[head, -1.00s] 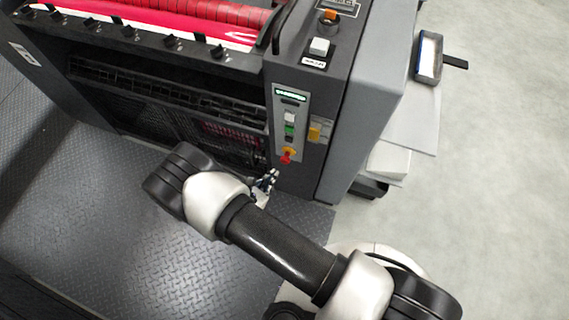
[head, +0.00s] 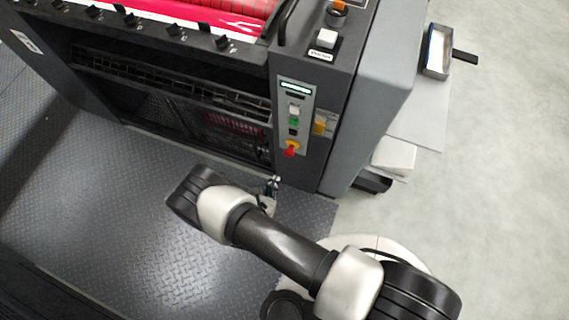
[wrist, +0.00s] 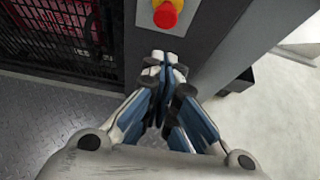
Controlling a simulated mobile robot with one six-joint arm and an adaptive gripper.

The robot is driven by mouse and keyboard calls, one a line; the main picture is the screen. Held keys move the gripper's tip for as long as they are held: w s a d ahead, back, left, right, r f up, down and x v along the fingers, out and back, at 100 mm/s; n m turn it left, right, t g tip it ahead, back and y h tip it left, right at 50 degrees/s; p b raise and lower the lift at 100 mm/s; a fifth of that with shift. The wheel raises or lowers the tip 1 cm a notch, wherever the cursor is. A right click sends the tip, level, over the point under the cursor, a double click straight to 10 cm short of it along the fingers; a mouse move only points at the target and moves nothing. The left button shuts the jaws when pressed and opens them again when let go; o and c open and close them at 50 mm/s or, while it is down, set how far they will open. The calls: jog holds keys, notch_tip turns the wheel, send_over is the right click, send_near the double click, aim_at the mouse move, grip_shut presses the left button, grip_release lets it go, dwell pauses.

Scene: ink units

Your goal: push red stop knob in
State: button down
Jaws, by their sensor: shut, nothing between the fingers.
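The red stop knob (head: 290,151) sits on a yellow base at the bottom of the light control panel (head: 309,98) on the machine's front. In the wrist view the red knob (wrist: 166,14) is at the top, just beyond the fingertips. My gripper (wrist: 165,60) is shut and empty, its fingertips together below the knob and apart from it in the picture. In the head view my gripper (head: 272,184) is small and partly hidden behind my arm, below the knob. I cannot tell how far the knob stands out.
White and green buttons (head: 294,121) sit above the knob. A yellow switch (head: 320,123) is to its right. The open machine bay with bars (head: 170,95) is to the left. Stacked paper (head: 393,155) juts out at the right. The tread-plate floor (head: 110,210) is clear.

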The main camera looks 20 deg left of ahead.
aim_at(289, 151)
jog(key=w+r+b+x, duration=0.1)
jog(key=b+x, duration=0.2)
jog(key=x, duration=0.8)
jog(key=shift+r+b, duration=0.3)
jog(key=shift+w+d, duration=0.1)
jog(key=shift+d, duration=0.1)
